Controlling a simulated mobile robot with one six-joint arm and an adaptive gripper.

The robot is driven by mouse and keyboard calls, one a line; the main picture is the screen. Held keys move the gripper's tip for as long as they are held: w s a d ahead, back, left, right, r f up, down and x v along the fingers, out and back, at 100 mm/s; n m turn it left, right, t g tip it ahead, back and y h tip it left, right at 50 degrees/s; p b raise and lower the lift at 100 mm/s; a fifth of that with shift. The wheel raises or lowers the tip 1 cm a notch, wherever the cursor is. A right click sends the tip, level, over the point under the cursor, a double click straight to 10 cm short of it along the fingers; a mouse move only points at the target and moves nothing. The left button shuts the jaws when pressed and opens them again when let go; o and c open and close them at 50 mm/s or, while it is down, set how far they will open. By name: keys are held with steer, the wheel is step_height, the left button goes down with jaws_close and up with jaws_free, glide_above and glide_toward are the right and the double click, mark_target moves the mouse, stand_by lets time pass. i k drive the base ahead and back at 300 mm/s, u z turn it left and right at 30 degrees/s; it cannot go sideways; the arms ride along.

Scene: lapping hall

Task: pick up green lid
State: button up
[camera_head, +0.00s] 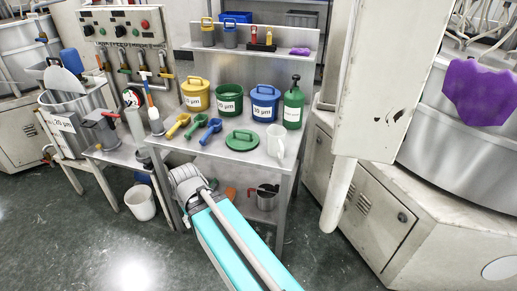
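The green lid (242,140) lies flat on the grey metal table (213,151), near its front right part. It is round, with a raised handle on top. Nothing rests on it. A white jug (276,141) stands close to its right. The green bucket (229,102) stands behind it, open at the top. My arm comes up from the bottom edge, and its grey joint is in front of the table, below and left of the lid. I cannot make out my gripper in this view.
A yellow bucket (195,94), a blue bucket (265,103) and a green bottle (294,103) stand along the table's back. Yellow, green and blue scoops lie left of the lid. A large white housing (385,85) hangs at right. A white bin (140,202) stands on the floor.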

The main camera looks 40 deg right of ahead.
mark_target(238, 140)
steer(key=u, duration=0.05)
steer(key=k, duration=1.25)
steer(key=z, duration=0.6)
steer(key=i, duration=1.5)
